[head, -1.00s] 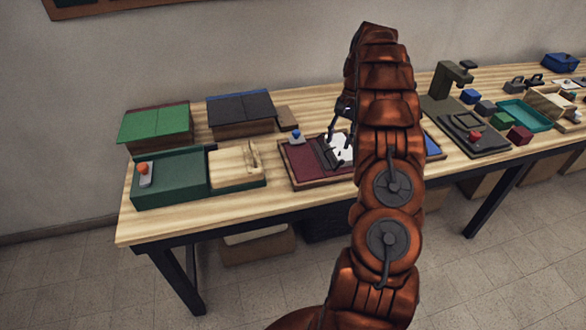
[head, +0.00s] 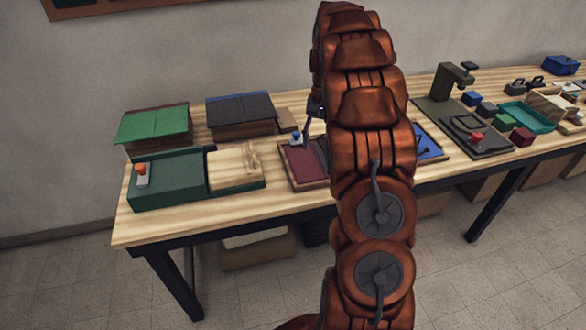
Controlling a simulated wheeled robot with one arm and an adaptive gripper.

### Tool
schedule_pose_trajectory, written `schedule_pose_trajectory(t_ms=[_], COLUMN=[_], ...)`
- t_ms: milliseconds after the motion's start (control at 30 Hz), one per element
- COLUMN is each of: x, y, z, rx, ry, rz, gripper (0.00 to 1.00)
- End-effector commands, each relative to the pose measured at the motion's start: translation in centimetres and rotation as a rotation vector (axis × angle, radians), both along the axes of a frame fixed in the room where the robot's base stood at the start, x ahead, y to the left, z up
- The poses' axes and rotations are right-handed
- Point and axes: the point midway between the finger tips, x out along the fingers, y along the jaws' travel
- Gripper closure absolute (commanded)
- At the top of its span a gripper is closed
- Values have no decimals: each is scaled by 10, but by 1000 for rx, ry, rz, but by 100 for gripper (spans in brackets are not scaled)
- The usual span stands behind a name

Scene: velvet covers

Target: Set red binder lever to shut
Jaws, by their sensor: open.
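The dark red binder (head: 305,168) lies open-faced on the wooden table, left of my arm. A small lever with a blue knob (head: 295,136) stands at its upper left corner. My arm hides the right part of the binder, with its mechanism and white sheet. My gripper (head: 308,127) is mostly behind my arm. One dark finger shows close to the right of the blue knob. I cannot tell whether it touches the knob. Nothing is seen held.
A green box with an orange-knobbed lever (head: 142,172) and a wooden block (head: 235,166) stand to the left. Green-topped (head: 152,124) and dark-topped (head: 240,108) boxes stand behind. A blue panel (head: 428,146) and a dark press (head: 473,140) are to the right.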

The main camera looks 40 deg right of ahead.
Motion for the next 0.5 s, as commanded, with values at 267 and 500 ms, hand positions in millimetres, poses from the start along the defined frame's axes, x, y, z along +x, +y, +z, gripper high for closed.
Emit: schedule_pose_trajectory(t_ms=[267, 500], x=[-12, -24], y=[32, 57], z=[9, 15], rx=[-15, -30], ry=[-5, -12], rz=[55, 105], gripper=[55, 55])
